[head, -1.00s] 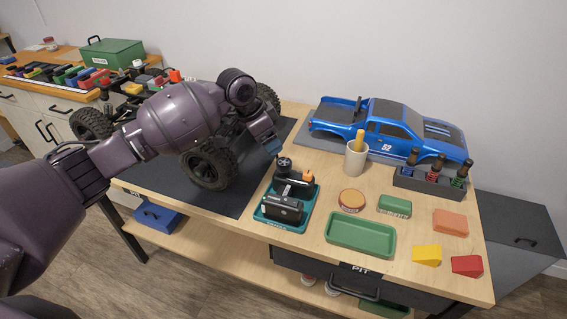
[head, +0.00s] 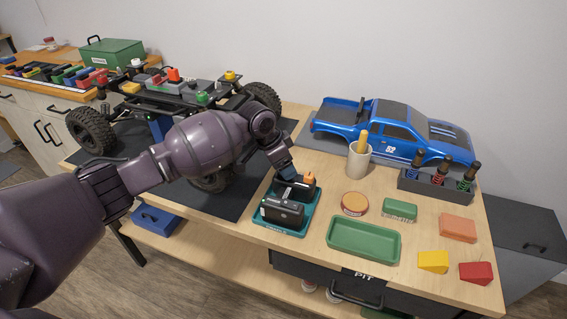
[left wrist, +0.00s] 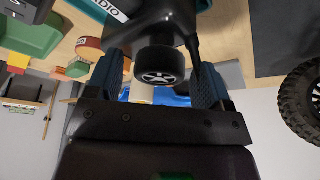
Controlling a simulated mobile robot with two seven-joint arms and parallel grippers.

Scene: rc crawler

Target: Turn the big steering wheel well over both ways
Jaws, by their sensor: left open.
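The black steering wheel (left wrist: 160,66), with a pale spoked hub, is on the dark radio transmitter (left wrist: 150,22) in the left wrist view. The transmitter also shows in the head view (head: 293,191), standing on a teal tray (head: 304,222) beside a black box (head: 281,212). My left gripper (left wrist: 160,82) is open, with one blue finger on each side of the wheel; gaps show between fingers and wheel. In the head view my left gripper (head: 285,172) comes down over the back of the transmitter and hides the wheel. My right gripper is out of view.
A crawler chassis (head: 180,95) with big tyres stands on a dark mat behind my arm. A cup (head: 358,162) with a yellow handle, a round tin (head: 354,203) and a green tray (head: 363,240) lie to the right. A blue truck body (head: 392,130) is behind.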

